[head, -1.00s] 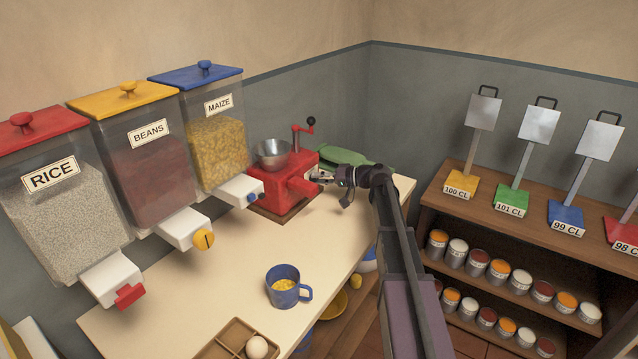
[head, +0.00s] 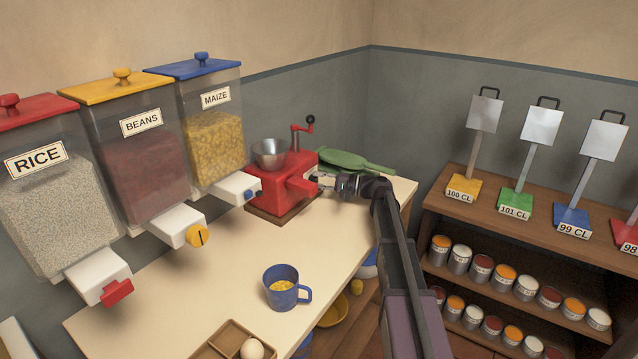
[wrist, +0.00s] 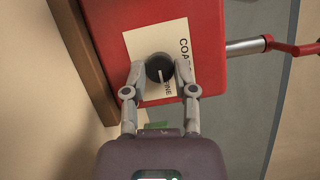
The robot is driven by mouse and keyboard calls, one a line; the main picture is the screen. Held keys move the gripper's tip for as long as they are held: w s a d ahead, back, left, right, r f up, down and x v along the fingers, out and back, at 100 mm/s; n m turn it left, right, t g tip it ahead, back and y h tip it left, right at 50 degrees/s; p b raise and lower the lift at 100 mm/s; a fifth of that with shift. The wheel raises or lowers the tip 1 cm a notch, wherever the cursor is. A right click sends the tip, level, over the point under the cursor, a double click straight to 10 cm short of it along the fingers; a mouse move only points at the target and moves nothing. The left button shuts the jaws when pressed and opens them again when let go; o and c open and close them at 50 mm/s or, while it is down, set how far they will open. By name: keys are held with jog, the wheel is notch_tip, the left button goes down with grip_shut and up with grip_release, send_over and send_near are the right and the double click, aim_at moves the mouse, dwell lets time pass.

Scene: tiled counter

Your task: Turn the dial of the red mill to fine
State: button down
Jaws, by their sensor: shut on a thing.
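The red mill (head: 273,193) stands on a brown base at the far end of the counter, with a metal bowl on top. In the wrist view, its red face (wrist: 210,45) carries a cream label (wrist: 137,45) and a round dark dial (wrist: 158,68). The dial's white mark points down in the picture, close to the word FINE. The word beginning COA is above right, partly hidden by a finger. My gripper (wrist: 160,74) is shut on the dial, one finger on each side. In the head view my gripper (head: 316,180) is at the mill's right side; the dial cannot be made out there.
A crank (head: 303,128) rises from the mill. A green object (head: 350,160) lies behind it. Rice, beans and maize dispensers line the left wall. A blue mug (head: 283,291) and a wooden tray (head: 222,340) stand nearer. The counter between mug and mill is clear.

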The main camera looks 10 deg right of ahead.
dwell(0.3)
jog(key=shift+c, duration=2.1)
grip_release()
jog(key=shift+r+n, duration=0.1)
jog(key=shift+n, duration=0.2)
